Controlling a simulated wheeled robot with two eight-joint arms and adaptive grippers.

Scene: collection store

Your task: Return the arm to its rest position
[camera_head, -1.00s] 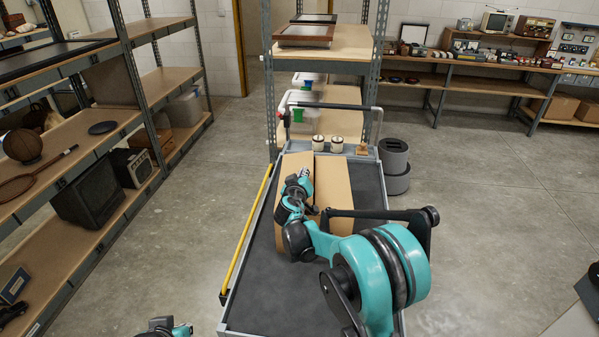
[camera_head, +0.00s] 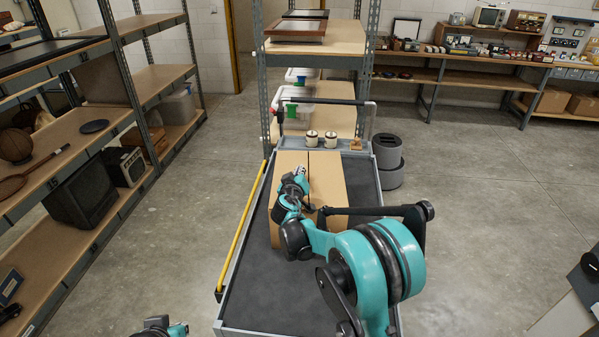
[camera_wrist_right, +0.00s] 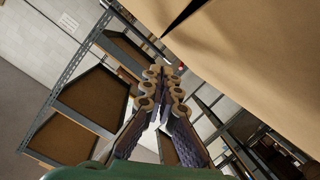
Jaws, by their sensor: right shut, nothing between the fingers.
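My right arm (camera_head: 375,265), teal and black, reaches over a dark-topped cart (camera_head: 255,300) and is bent at the elbow. My right gripper (camera_head: 301,172) is in front of and over a cardboard box (camera_head: 327,175) on the cart; whether it touches the box cannot be told. In the right wrist view the two fingers (camera_wrist_right: 160,75) meet at their tips with nothing between them, and a tan cardboard face fills the upper right. Only a small teal and black piece of my left arm (camera_head: 160,327) shows at the bottom edge; its fingers do not show.
A yellow bar (camera_head: 240,230) runs along the cart's left edge. Two small jars (camera_head: 320,141) stand on its far ledge. Shelving (camera_head: 130,90) stands left, a rack (camera_head: 315,48) behind the cart, grey bins (camera_head: 388,160) right of it.

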